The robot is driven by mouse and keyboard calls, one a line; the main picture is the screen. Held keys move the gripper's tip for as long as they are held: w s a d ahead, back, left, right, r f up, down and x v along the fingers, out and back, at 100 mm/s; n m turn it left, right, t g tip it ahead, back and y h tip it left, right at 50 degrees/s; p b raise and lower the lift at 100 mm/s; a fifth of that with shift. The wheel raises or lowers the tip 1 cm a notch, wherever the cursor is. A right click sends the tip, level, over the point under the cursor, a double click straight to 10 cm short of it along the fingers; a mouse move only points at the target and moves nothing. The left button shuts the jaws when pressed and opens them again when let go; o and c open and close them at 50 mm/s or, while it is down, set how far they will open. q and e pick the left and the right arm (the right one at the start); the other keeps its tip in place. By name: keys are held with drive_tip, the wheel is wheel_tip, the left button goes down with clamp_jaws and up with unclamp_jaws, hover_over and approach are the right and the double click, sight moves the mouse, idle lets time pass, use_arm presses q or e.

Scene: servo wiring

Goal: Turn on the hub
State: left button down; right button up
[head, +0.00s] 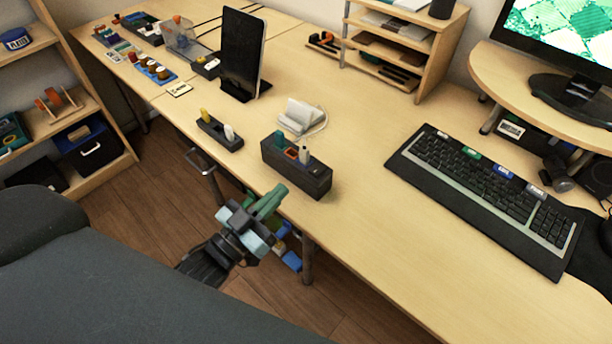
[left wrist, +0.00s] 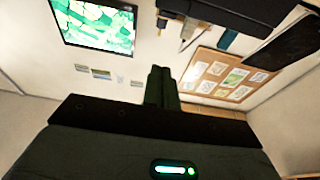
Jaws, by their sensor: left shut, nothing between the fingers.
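A dark box with green, orange and white plugs or switches on its top (head: 297,168) stands near the table's front edge in the head view. A smaller dark block (head: 220,134) with a yellow and a white piece stands left of it. I cannot tell for sure which one is the hub. My left gripper (head: 270,202) is shut and empty, in front of the table edge, apart from both blocks. Its closed fingers also show in the left wrist view (left wrist: 161,88). My right gripper is not in view.
A keyboard (head: 480,195) lies at the right of the table (head: 375,240). A black tablet on a stand (head: 242,52) and a small white stand (head: 300,118) are behind the blocks. A wooden organiser (head: 405,45) is at the back. The tabletop between box and keyboard is clear.

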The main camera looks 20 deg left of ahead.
use_arm(q)
wheel_tip(320, 180, up, 2)
drive_tip(key=p, duration=0.1)
hover_over(319, 169)
drive_tip(key=r+v, duration=0.1)
drive_tip(key=v, duration=0.2)
drive_tip(key=shift+s+a+f, duration=0.1)
drive_tip(key=shift+s+f, duration=0.1)
drive_tip(key=shift+f, duration=0.9)
drive_tip(key=shift+s+a+f, duration=0.1)
drive_tip(key=shift+s+f, duration=0.1)
drive_tip(key=shift+f, duration=0.9)
